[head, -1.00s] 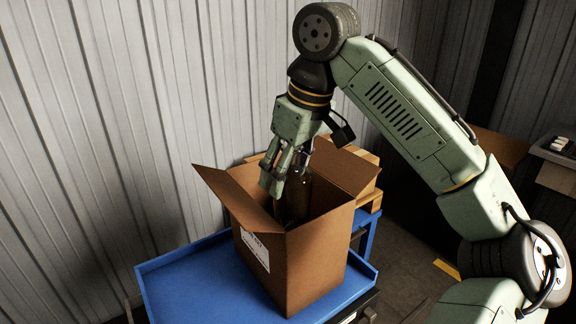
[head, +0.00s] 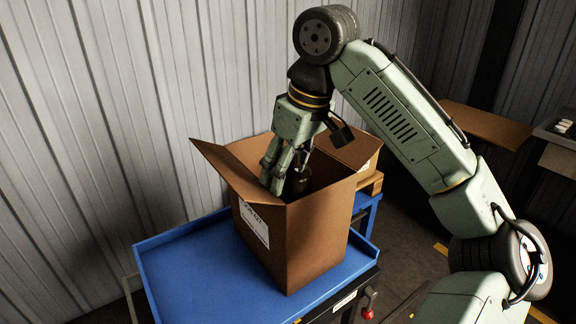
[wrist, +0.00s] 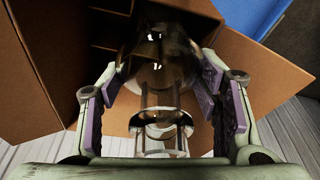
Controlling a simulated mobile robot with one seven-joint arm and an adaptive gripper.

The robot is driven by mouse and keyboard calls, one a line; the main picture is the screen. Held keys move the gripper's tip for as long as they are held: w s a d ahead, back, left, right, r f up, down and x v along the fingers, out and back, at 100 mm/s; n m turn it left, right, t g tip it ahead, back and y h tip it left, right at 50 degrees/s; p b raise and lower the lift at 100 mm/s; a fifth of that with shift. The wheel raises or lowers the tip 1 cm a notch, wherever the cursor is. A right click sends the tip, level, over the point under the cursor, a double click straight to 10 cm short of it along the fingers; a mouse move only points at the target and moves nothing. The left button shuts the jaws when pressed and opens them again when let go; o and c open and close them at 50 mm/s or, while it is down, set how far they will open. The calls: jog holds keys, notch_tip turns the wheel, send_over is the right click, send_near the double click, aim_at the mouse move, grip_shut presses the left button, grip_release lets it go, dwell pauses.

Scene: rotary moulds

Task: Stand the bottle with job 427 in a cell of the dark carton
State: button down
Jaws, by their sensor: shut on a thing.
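The dark carton (head: 318,243) is an open brown cardboard box with its flaps spread and a white label on its front. My gripper (head: 277,182) reaches down through its open top. In the wrist view the bottle's shoulder (wrist: 158,62) and clear neck show between the padded fingers (wrist: 165,100). Cardboard partitions (wrist: 103,25) show beyond it. The bottle's base and the cell under it are hidden. I cannot read any job number on the bottle.
The carton stands on a blue tray-topped cart (head: 185,275) with a raised rim. A corrugated wall (head: 90,130) is close on the left. The cart top is clear left of the carton.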

jog(key=shift+c, duration=2.3)
grip_release()
jog(key=o, duration=0.4)
jog(key=shift+r, duration=0.1)
notch_tip(320, 180, up, 8)
jog(key=p, duration=0.8)
jog(key=shift+r+p, duration=0.35)
jog(key=shift+r, duration=0.65)
jog(key=shift+s+f, duration=0.1)
